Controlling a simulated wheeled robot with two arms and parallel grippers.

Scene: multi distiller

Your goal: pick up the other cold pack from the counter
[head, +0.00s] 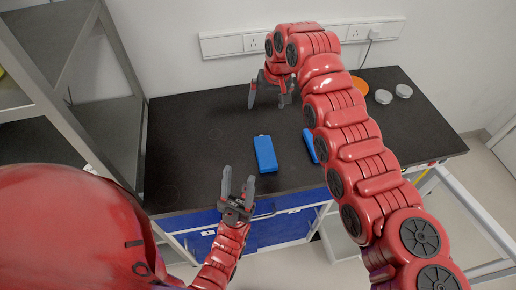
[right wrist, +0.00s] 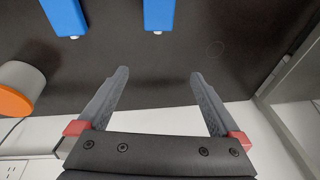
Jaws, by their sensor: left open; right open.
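One blue cold pack (head: 265,154) lies on the dark counter (head: 205,135), with its white cap at the far end. A second blue cold pack (head: 309,145) lies to its right, partly hidden by my right arm. Both show at the top of the right wrist view, the first above the gap between the fingers (right wrist: 159,14) and the second further left (right wrist: 64,15). My right gripper (head: 267,104) is open and empty, behind the packs near the wall; its fingers also show in the right wrist view (right wrist: 158,76). My left gripper (head: 239,174) is open and empty at the counter's front edge.
An orange round thing (head: 360,85) and grey round containers (head: 383,96) (head: 404,90) stand at the back right. A socket strip (head: 225,44) is on the wall. A grey metal rack (head: 105,95) borders the counter's left. The counter's left part is clear.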

